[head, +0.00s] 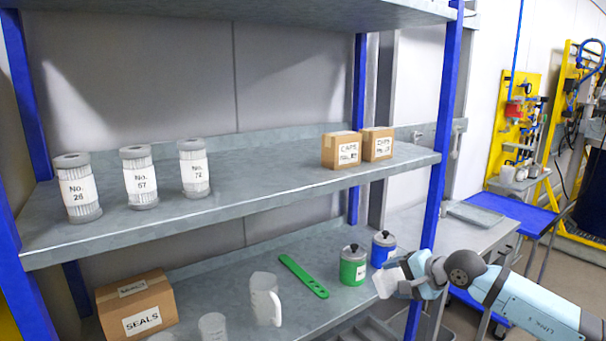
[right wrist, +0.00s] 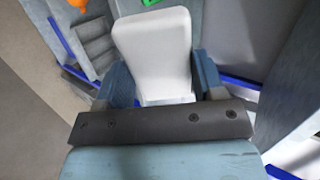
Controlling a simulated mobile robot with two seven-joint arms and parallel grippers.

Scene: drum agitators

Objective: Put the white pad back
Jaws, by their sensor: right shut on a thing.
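The white pad (head: 386,284) shows in the head view at the lower right, in front of the blue blue-labelled can and the green can. My right gripper (head: 402,279) is shut on it, near the shelf's right blue post. In the right wrist view the pad (right wrist: 153,48) stands up between the two blue fingers (right wrist: 160,88) of my right gripper, its lower end hidden between them. My left gripper is not in view.
The upper shelf holds three numbered jars (head: 140,180) and two CAPS boxes (head: 342,151). A blue post (head: 436,190) stands beside my right gripper.

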